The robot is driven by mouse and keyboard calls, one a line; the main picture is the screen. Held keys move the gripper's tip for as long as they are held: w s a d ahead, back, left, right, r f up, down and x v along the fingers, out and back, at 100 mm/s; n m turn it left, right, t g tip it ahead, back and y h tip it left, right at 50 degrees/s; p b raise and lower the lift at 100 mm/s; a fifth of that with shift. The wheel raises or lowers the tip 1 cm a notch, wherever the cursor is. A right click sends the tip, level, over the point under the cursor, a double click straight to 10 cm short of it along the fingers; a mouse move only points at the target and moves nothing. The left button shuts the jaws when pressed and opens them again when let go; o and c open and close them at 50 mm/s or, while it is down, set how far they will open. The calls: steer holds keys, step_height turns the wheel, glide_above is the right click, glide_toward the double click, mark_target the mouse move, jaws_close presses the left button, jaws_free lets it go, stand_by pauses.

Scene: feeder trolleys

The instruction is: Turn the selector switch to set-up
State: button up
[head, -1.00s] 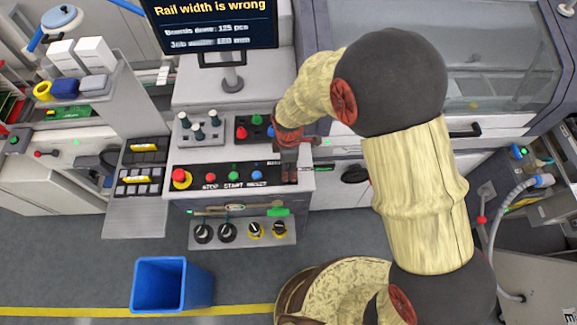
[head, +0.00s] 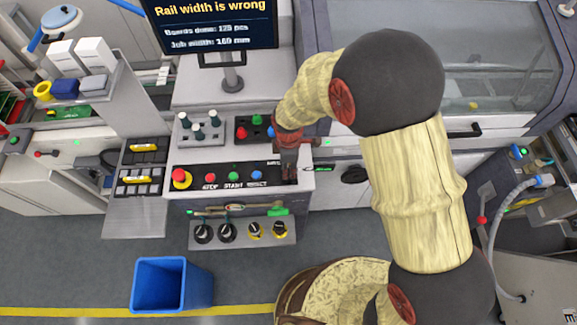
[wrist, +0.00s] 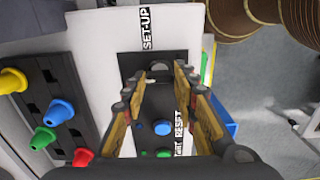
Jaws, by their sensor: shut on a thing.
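The black control panel strip (head: 220,168) on the grey console carries a red stop knob, several push buttons and, at its right end, the selector switch. My gripper (head: 289,180) points down over that right end and hides the switch in the head view. In the wrist view, my gripper's fingers (wrist: 167,74) are closed around the selector switch (wrist: 158,68), of which only a dark part shows between the tips. A SET-UP label (wrist: 147,28) stands beyond the switch on the white surface. Which way the switch handle points cannot be told.
A blue push button (wrist: 161,128) and RESET label (wrist: 180,122) lie close to my fingers. A block of coloured cones (wrist: 60,112) stands to the left. In the head view, a monitor (head: 210,25) reads "Rail width is wrong". A blue bin (head: 160,284) stands on the floor.

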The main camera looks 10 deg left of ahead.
steer(key=shift+c, duration=0.7)
steer(key=m, duration=0.5)
steer(key=shift+m, duration=0.4)
steer(key=m, duration=0.5)
steer(key=shift+m, duration=0.4)
steer(key=o, duration=1.1)
steer(key=shift+o, duration=0.3)
step_height(320, 180, up, 12)
